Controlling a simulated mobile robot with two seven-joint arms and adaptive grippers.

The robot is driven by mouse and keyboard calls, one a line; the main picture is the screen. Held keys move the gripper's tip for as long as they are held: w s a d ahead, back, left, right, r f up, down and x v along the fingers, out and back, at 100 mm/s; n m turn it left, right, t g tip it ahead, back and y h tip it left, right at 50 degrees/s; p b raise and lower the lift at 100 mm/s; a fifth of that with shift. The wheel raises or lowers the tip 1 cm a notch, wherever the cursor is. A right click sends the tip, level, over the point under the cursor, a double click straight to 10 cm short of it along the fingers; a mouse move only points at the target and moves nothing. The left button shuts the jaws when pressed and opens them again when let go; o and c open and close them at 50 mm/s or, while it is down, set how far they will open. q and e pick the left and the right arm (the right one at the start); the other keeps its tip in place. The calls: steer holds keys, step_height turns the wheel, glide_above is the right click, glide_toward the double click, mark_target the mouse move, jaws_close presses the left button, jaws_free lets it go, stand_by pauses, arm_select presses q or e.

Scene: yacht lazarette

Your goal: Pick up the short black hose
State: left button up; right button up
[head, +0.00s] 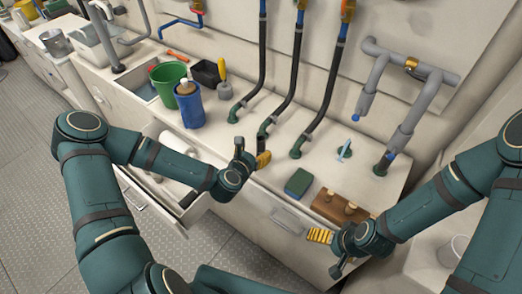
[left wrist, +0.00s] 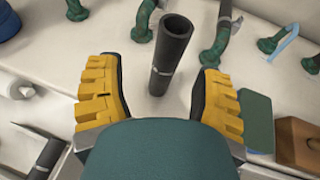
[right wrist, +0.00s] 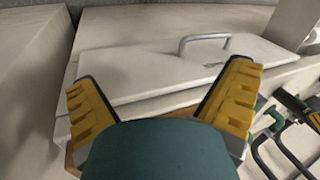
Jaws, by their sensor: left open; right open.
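A short black hose (left wrist: 170,58) with a pale clamp band shows in the left wrist view, its open end towards the camera. It appears to stand near upright over the white counter, in line with the gap of my left gripper (left wrist: 160,85). The left gripper is open, its yellow fingers on either side of the hose with gaps visible. In the head view the left gripper (head: 250,157) is over the counter's front edge, and the hose is hard to make out there. My right gripper (head: 329,253) is open and empty in front of the counter; it also shows in the right wrist view (right wrist: 160,90).
Another black tube (left wrist: 45,158) lies in the open drawer (head: 150,185). Long black hoses (head: 292,85) rise from green fittings behind. A green sponge (head: 298,182) and brown wooden block (head: 340,207) are to the right; a blue container (head: 190,107) and green bucket (head: 167,82) stand left.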

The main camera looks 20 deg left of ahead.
arm_select(q)
steer(key=shift+d+b+x, duration=0.2)
steer(key=shift+b+x, duration=0.05)
steer(key=shift+x, duration=1.3)
steer(key=shift+d+b+x, duration=0.2)
steer(key=shift+d+x, duration=0.05)
steer(key=shift+x, duration=1.3)
steer(key=shift+s, duration=0.1)
jaws_close()
